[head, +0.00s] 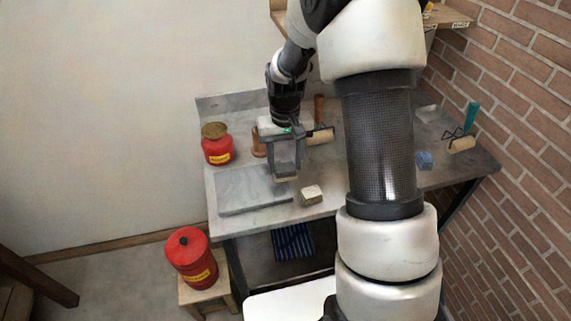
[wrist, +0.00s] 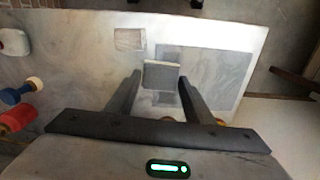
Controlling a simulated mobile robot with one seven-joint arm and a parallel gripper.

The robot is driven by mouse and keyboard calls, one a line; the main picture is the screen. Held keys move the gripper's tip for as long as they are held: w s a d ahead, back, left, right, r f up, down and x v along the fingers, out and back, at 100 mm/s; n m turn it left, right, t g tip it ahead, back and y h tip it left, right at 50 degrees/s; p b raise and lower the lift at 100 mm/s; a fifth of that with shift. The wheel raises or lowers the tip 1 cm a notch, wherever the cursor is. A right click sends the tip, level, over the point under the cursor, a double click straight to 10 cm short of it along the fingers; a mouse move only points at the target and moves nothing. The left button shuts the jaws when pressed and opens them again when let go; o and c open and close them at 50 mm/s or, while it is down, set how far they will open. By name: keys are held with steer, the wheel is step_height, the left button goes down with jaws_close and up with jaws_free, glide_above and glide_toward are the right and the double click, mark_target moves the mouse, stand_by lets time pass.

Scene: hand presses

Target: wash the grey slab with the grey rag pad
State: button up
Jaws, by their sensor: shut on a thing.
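The grey slab (head: 238,190) lies flat at the left front of the metal-topped table; it also shows in the wrist view (wrist: 228,72). My gripper (head: 286,170) is shut on the grey rag pad (wrist: 161,75), which shows between the fingertips in the wrist view. In the head view the pad (head: 285,179) is at the slab's right end. I cannot tell whether the pad touches the slab. Darker grey patches show around the pad in the wrist view; whether they are wet or shadow is unclear.
A pale block (head: 312,194) lies right of the slab. A red can (head: 218,150) stands behind the slab, and another (head: 192,260) on a stool. A brick wall bounds the right.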

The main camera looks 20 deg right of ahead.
mark_target(285, 166)
steer(key=shift+r+p, duration=0.85)
steer(key=shift+r, duration=0.7)
